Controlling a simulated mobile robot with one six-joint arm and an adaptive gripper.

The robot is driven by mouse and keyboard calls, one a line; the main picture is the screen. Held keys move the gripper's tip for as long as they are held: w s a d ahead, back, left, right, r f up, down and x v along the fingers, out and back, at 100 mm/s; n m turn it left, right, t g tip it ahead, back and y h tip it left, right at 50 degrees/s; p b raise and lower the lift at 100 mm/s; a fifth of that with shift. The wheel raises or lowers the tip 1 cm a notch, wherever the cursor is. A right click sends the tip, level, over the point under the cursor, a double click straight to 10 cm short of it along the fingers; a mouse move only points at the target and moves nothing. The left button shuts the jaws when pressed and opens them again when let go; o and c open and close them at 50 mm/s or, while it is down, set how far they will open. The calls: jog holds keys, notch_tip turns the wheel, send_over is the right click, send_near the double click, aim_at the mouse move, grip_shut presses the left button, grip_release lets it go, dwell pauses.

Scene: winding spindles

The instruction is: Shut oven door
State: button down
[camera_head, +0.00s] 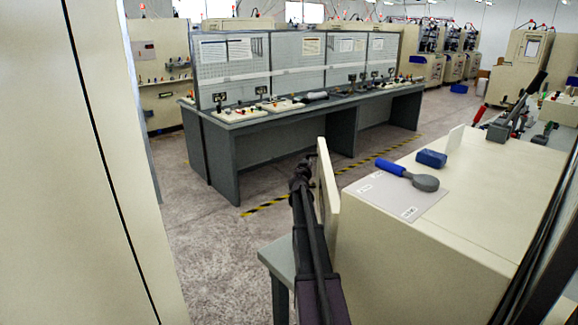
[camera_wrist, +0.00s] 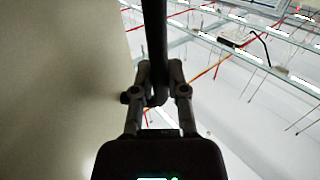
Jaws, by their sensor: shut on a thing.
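The oven (camera_head: 440,240) is a large beige box at the right of the head view. Its beige door (camera_head: 328,195) shows nearly edge-on at the box's left side; I cannot tell how wide any gap is. My gripper (camera_head: 301,175) is at the outer side of the door in the head view, its fingers small and dark there. In the wrist view my gripper (camera_wrist: 158,85) is shut around a dark bar-like handle (camera_wrist: 155,35). The door's plain face (camera_wrist: 60,80) fills the left of that view. The oven's inside is hidden.
A blue-handled round tool (camera_head: 405,175) and a blue block (camera_head: 431,158) lie on the oven's top. A grey workbench (camera_head: 230,160) with panels stands behind. A beige cabinet (camera_head: 80,200) is close on the left. Open floor (camera_head: 215,265) lies between.

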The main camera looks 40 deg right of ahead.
jog(key=shift+s+d+g, duration=0.3)
jog(key=shift+s+d, duration=0.05)
jog(key=shift+d, duration=0.4)
jog(key=c, duration=0.6)
grip_release()
jog(key=shift+r, duration=0.1)
jog(key=shift+c, duration=0.2)
jog(key=shift+s+a, duration=0.1)
jog(key=v, duration=1.2)
jog(key=shift+f, duration=0.25)
jog(key=shift+c, duration=0.2)
